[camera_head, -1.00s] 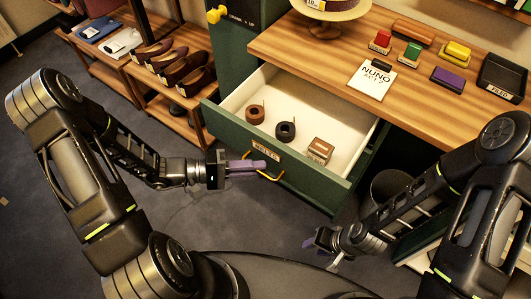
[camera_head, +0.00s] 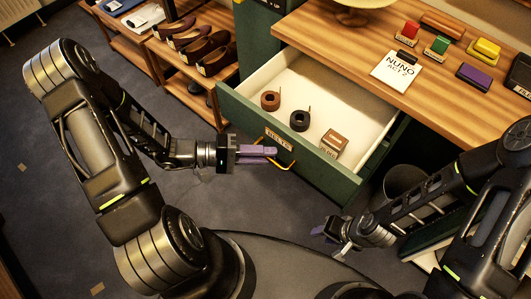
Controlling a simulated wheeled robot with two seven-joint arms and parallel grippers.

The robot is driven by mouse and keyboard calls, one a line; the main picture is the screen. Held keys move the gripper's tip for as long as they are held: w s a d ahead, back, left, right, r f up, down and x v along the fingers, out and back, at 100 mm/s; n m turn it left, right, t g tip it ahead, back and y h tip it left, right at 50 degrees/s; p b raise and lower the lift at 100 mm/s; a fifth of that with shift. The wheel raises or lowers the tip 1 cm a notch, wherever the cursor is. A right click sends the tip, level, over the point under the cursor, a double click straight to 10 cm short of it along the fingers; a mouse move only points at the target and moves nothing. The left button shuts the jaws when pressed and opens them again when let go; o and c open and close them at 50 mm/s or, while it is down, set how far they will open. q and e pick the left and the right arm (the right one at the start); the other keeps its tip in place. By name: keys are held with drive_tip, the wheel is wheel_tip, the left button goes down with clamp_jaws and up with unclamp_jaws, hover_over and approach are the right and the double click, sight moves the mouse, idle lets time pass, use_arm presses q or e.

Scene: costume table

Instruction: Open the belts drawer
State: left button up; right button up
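The belts drawer is the green drawer (camera_head: 315,168) with a "BELTS" label (camera_head: 279,139) and a brass bar handle (camera_head: 291,164). It stands pulled well out from the desk, its pale inside in view. A brown rolled belt (camera_head: 270,101), a black rolled belt (camera_head: 299,121) and a small tan box (camera_head: 333,143) lie in it. My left gripper (camera_head: 266,153) is at the handle, its purple fingers overlapping the handle in the picture. Whether they grip it is unclear. My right gripper (camera_head: 326,231) hangs low, apart from the drawer, with its finger gap unclear.
The wooden desktop (camera_head: 330,40) holds a white "NUNO" card (camera_head: 396,71), coloured stamp blocks and a black tray (camera_head: 519,77). A shoe rack (camera_head: 185,85) stands left of the drawer. A dark bin (camera_head: 404,180) is below the desk at right.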

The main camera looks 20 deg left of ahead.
use_arm(q)
drive_tip(key=v, duration=0.7)
drive_tip(key=shift+a+b, duration=0.3)
drive_tip(key=shift+b, duration=0.05)
drive_tip(key=shift+s, duration=0.1)
